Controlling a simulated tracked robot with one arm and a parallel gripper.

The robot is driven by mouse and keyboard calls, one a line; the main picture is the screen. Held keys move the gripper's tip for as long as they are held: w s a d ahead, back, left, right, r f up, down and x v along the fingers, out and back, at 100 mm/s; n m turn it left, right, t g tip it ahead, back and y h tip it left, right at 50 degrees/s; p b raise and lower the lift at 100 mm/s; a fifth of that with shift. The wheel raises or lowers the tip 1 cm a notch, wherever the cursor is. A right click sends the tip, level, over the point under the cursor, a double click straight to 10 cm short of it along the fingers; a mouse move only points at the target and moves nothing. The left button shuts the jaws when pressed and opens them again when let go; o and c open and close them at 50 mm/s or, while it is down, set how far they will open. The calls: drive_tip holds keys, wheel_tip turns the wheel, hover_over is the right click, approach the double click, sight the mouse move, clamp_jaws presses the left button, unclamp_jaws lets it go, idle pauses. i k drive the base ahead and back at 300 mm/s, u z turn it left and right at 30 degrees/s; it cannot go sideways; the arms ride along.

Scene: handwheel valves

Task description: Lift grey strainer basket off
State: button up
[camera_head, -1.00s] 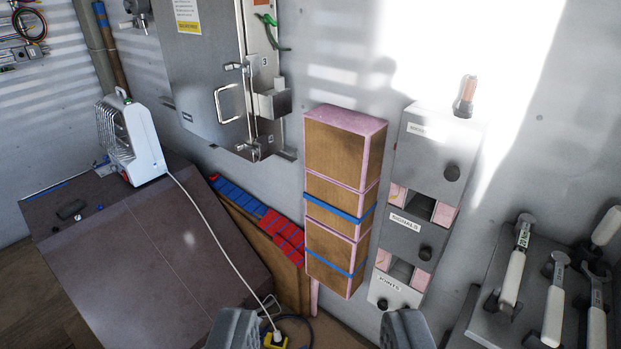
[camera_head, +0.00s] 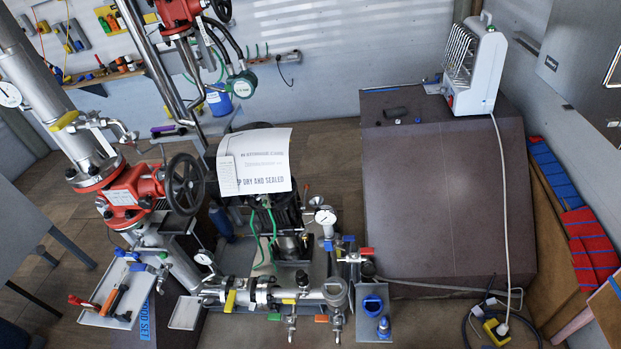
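A grey pipe run lies low in the middle of the view, with a round-topped grey fitting (camera_head: 336,293) at its right end. This fitting may hold the grey strainer basket, but it is too small to tell the basket from its housing. Just right of it, a grey plate (camera_head: 388,330) carries a blue ring-shaped part (camera_head: 373,304) and a small blue piece (camera_head: 384,326). My gripper is not in view, so its distance from the fitting does not show.
Left are a red valve body (camera_head: 128,192) with a black handwheel (camera_head: 184,184) and a tool tray (camera_head: 112,298). A paper sheet (camera_head: 254,162) covers a dark machine behind the pipes. A brown sloped box (camera_head: 432,190) bears a white heater (camera_head: 474,68). A white cord (camera_head: 503,220) runs down it.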

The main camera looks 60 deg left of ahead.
sight(335, 289)
drive_tip(key=u, duration=1.3)
drive_tip(key=k, duration=0.6)
drive_tip(key=z, duration=0.2)
drive_tip(key=i, duration=0.6)
drive_tip(key=z, duration=0.6)
drive_tip(key=i, duration=0.55)
drive_tip(key=z, duration=0.45)
